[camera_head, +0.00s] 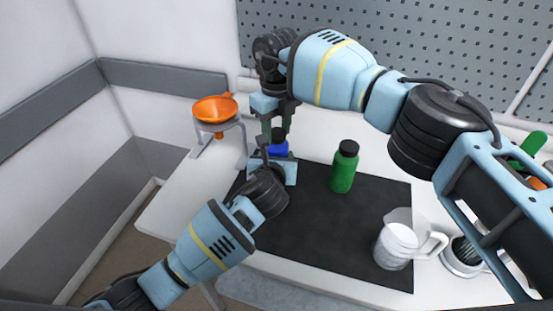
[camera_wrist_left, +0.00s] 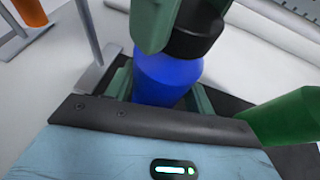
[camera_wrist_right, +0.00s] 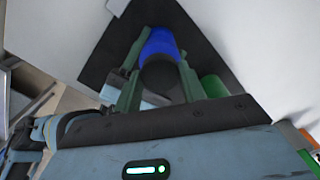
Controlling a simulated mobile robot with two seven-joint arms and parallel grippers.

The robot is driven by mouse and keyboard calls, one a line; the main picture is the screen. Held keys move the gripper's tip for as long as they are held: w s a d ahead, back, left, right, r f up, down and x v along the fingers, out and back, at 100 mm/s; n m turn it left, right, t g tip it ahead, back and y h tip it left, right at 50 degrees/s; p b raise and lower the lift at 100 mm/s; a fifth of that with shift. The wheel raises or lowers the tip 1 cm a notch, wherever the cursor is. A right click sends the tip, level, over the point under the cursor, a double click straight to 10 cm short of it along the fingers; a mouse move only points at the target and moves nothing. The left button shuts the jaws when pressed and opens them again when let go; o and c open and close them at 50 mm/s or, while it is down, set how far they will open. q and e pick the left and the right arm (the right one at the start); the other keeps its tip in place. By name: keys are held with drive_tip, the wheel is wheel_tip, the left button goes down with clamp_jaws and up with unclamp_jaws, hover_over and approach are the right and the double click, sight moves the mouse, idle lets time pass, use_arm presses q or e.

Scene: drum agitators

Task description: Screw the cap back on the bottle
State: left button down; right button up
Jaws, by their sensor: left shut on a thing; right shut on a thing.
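The blue bottle (camera_head: 279,149) stands upright at the back left of the black mat, with a black cap (camera_head: 279,134) at its top. My left gripper (camera_wrist_left: 160,92) is shut on the body of the blue bottle (camera_wrist_left: 166,76). My right gripper (camera_wrist_right: 160,68) reaches down from above and is shut on the black cap (camera_wrist_right: 160,78). The cap meets the bottle's top in the left wrist view (camera_wrist_left: 194,40). The threads are hidden, so I cannot tell how tight it sits.
A green bottle (camera_head: 344,172) with a black cap stands right of the blue one on the black mat (camera_head: 320,225). A clear jug (camera_head: 397,246) stands at the mat's front right. An orange funnel (camera_head: 214,108) rests in a stand at the back left. The mat's middle is clear.

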use_arm(q)
drive_tip(key=shift+f, duration=0.1)
use_arm(e)
drive_tip(key=m, duration=1)
drive_tip(key=shift+m, duration=0.4)
drive_tip(key=o, duration=1.1)
drive_tip(key=shift+r, duration=2.2)
drive_tip(key=shift+n, duration=0.3)
drive_tip(key=shift+c, duration=0.2)
